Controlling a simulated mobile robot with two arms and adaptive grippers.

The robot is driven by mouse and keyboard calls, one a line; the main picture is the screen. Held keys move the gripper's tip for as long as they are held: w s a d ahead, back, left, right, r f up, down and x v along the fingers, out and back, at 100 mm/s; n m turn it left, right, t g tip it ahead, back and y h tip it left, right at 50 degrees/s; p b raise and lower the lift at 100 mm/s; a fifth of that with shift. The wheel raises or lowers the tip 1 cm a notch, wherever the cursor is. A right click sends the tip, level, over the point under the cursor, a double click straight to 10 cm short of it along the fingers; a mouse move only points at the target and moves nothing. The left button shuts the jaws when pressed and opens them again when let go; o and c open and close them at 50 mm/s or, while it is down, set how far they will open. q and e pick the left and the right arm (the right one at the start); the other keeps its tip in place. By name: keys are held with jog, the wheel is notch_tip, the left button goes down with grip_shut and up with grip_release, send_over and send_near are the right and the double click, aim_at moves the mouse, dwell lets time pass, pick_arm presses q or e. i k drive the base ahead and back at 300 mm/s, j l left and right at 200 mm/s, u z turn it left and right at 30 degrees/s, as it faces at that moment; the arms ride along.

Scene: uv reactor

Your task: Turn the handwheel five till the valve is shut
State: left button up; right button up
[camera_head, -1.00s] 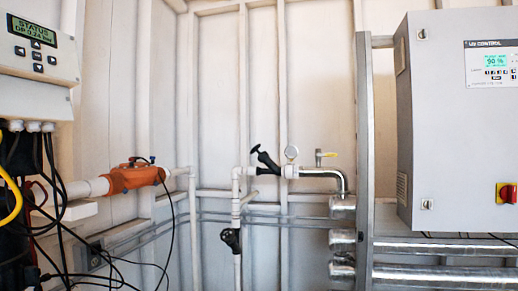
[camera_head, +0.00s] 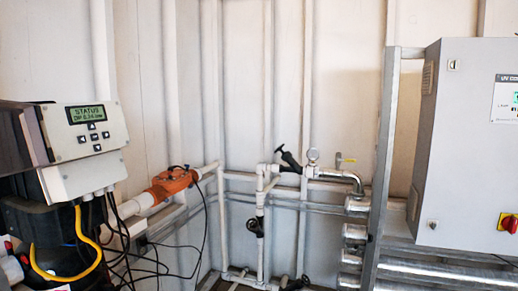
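Several black valve handles show on the white pipework in the middle of the head view. A third black valve part (camera_head: 295,284) shows at the bottom edge, partly cut off. No number is readable on any of them, so I cannot tell which is handwheel five. Neither of my grippers is in view.
A grey control cabinet (camera_head: 470,150) and metal frame post (camera_head: 386,150) stand at right, beside thick metal pipes (camera_head: 353,234). A status display box (camera_head: 85,135) with hanging cables is at left. An orange fitting (camera_head: 172,184) sits between the box and the valves.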

aim_at(280, 150)
jog(key=i+l+u, duration=0.15)
jog(key=u, duration=0.35)
jog(key=i+l+u, duration=0.25)
jog(key=u, duration=0.2)
jog(key=i+l+u, duration=0.15)
jog(key=l+u, duration=0.35)
jog(key=j, duration=0.15)
